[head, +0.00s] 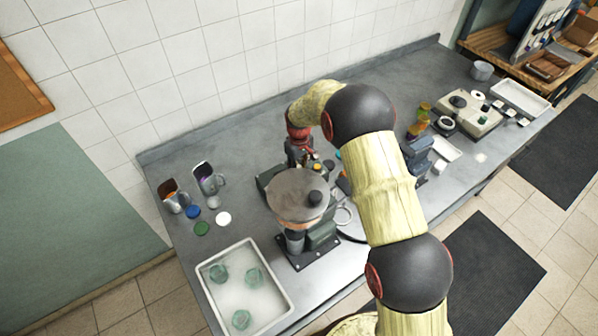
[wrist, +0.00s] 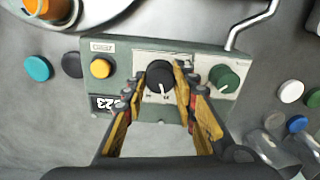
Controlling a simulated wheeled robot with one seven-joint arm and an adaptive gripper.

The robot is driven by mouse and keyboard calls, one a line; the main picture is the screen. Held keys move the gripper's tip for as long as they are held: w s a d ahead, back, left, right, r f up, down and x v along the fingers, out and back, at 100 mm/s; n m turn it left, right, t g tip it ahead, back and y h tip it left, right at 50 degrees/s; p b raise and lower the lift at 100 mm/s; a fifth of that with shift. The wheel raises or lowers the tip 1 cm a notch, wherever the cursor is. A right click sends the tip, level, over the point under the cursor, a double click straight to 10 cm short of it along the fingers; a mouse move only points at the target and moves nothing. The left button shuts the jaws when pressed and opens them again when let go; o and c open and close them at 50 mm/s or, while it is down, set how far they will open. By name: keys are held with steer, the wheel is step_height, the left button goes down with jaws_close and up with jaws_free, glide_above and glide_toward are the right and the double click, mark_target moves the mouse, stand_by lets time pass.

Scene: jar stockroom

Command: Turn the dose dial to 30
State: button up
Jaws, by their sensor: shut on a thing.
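The dose dial (wrist: 160,73) is a round black knob on a pale scale plate, on the front of a grey-green machine box (wrist: 115,60). A white mark on the dial points toward the bottom of the wrist picture; the scale figures are too small to read. My gripper (wrist: 160,80) has one yellow-and-black finger on each side of the dial and is shut on it. In the head view my gripper (head: 300,158) is behind the round hopper (head: 298,190), and the dial cannot be made out.
A yellow button (wrist: 101,68) and a green knob (wrist: 224,78) flank the dial on the same box. A bent metal rod (wrist: 240,25) is close by. Loose lids and jars lie on the counter. A white tray (head: 285,285) with glass jars stands at the front left.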

stand_by(0.4)
steer(key=o, duration=1.1)
steer(key=shift+o, duration=0.2)
steer(key=shift+r, duration=0.1)
step_height(320, 180, up, 12)
